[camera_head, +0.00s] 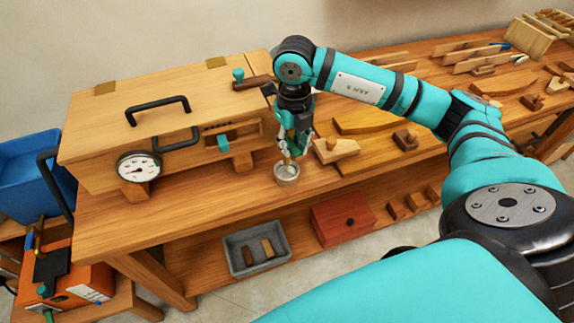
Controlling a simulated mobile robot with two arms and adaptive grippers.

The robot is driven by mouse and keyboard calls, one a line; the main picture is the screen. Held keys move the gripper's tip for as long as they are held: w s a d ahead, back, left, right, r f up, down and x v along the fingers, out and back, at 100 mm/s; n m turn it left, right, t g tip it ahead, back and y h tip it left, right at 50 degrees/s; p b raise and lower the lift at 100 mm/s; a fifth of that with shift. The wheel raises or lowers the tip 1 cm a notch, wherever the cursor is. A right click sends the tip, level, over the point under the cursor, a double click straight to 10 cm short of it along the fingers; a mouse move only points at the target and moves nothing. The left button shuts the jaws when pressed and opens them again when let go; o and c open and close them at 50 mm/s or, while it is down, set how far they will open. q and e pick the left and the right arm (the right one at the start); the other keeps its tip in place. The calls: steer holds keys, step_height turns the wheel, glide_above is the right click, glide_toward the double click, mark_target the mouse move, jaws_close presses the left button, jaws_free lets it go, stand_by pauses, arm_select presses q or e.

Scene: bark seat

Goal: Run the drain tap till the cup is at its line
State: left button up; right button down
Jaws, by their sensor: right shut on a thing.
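My right gripper (291,150) reaches down at the right end of a wooden chest on the bench. It is shut on a small brass-coloured piece, which looks like the drain tap (288,156); the fingers hide most of it. A small pale metal cup (287,175) stands upright on the bench top right below the fingertips. The cup's line and its liquid level are too small to make out. My left gripper is not in view.
The wooden chest (110,115) has a dial gauge (138,167), black handles and a teal knob (238,75). Wooden blocks and tools lie on the bench (225,195) right of the cup. A grey tray (257,268) and red box (342,218) sit on the lower shelf.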

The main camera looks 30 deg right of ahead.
steer(key=d+n+b, duration=0.1)
steer(key=n, duration=0.1)
steer(key=n+b, duration=0.1)
steer(key=n, duration=0.1)
steer(key=w+d+n+b, duration=0.1)
steer(key=n, duration=0.2)
steer(key=shift+d+r+b, duration=0.15)
steer(key=shift+d+b, duration=0.2)
steer(key=shift+s, duration=0.15)
stand_by(6.0)
steer(key=m, duration=0.1)
steer(key=a+m, duration=0.1)
steer(key=m, duration=0.1)
steer(key=a+m, duration=0.1)
steer(key=m, duration=0.1)
steer(key=shift+s+p, duration=0.25)
steer(key=shift+p, duration=0.15)
steer(key=a+m, duration=0.1)
steer(key=m, duration=0.2)
steer(key=shift+a, duration=0.15)
steer(key=shift+a+m+p, duration=0.2)
steer(key=shift+m+p, duration=0.1)
steer(key=shift+m, duration=0.6)
